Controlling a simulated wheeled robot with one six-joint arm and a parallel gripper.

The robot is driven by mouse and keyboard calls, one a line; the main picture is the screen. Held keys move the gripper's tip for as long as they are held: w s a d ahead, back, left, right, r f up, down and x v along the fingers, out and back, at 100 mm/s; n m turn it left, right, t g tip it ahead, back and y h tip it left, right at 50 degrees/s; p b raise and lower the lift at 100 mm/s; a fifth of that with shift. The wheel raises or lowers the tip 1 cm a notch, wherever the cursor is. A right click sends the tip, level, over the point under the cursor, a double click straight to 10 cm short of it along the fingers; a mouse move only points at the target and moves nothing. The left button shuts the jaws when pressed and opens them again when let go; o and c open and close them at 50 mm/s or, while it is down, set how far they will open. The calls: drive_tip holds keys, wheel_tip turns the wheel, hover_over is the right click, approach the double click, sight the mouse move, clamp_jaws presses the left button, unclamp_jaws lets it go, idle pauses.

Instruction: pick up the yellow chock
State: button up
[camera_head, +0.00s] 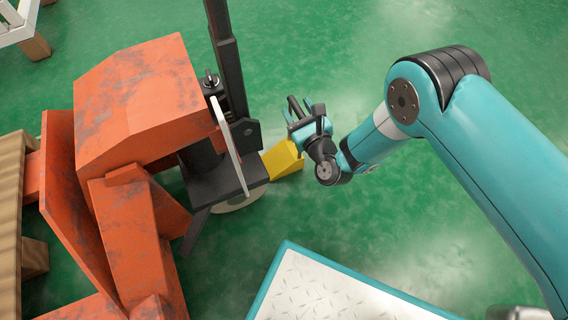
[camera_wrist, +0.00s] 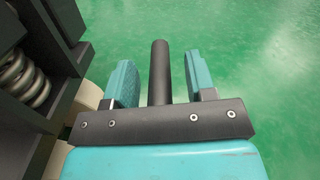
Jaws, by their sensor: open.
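The yellow chock (camera_head: 284,160) is a wedge on the green floor in the head view, close beside the pale wheel (camera_head: 242,201) of an orange and black machine. My gripper (camera_head: 298,108) is just above and beyond it in the picture and hides part of its right end. In the wrist view my gripper (camera_wrist: 161,75) is open, with its two teal fingers apart. A dark round bar (camera_wrist: 160,70) stands between the fingers; I cannot tell what it belongs to or whether they touch it. The chock's yellow body does not show in the wrist view.
The orange machine (camera_head: 140,105) with its black mast (camera_head: 224,50) stands left of the chock. Its dark frame and a coil spring (camera_wrist: 25,80) are close on the left in the wrist view. Wooden pieces (camera_head: 12,200) lie far left. Green floor is clear behind.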

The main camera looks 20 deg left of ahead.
idle(0.3)
drive_tip(key=shift+c, duration=0.5)
clamp_jaws()
idle(0.7)
drive_tip(key=shift+r, duration=0.1)
